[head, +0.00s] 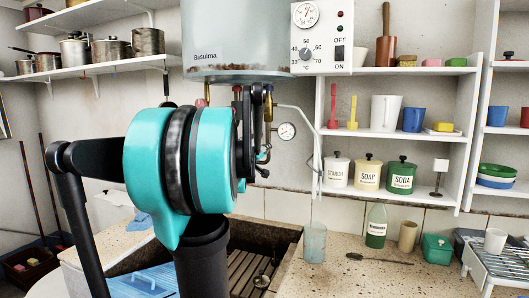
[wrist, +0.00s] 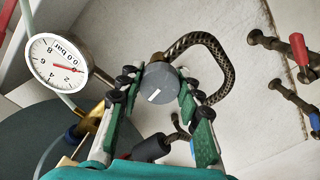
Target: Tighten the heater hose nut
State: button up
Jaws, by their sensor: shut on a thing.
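The heater hose nut (wrist: 161,84) is a round dark grey piece with a short white mark on its face. In the wrist view it sits between my fingertips. My gripper (wrist: 157,78) is shut on it, with a green-padded finger on each side. The white heater (head: 235,40), labelled Basulma, hangs above in the head view. There my own arm hides the nut and most of the gripper.
A pressure gauge (wrist: 57,62) on a brass fitting stands close left of my fingers; it also shows in the head view (head: 286,131). A red-handled valve (wrist: 298,47) is at the right. The stone trough (head: 262,232) and shelves (head: 400,133) surround the arm.

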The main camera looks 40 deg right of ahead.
jog(key=shift+m, duration=0.9)
jog(key=shift+r, duration=0.1)
jog(key=o, duration=1.2)
jog(key=shift+c, duration=0.2)
jog(key=v, duration=1.2)
jog(key=shift+d, duration=0.1)
